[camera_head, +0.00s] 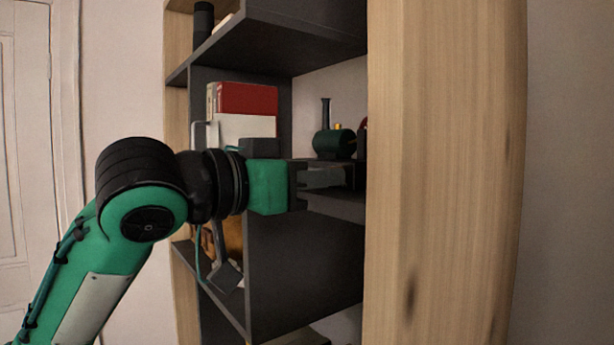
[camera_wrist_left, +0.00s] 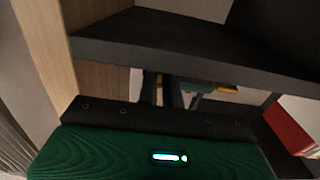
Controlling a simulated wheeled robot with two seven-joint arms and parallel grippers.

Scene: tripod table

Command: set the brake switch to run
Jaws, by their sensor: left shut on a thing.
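A small dark green steam engine (camera_head: 334,143) with a tall black chimney stands on a shelf, partly hidden by the wooden side panel. In the left wrist view, a teal and yellow piece (camera_wrist_left: 205,85) shows beyond the fingers, partly covered. My left gripper (camera_head: 328,177) reaches into the shelf bay from the left, just below and in front of the engine. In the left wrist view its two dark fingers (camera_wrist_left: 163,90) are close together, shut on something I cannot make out. I cannot make out the brake switch or its setting. My right gripper is not in view.
A wide wooden panel (camera_head: 445,170) stands close to the right of my gripper. A dark shelf board (camera_head: 290,40) runs above it. A red and white box or book (camera_head: 247,108) stands left of the engine. Brown items sit lower, behind my arm.

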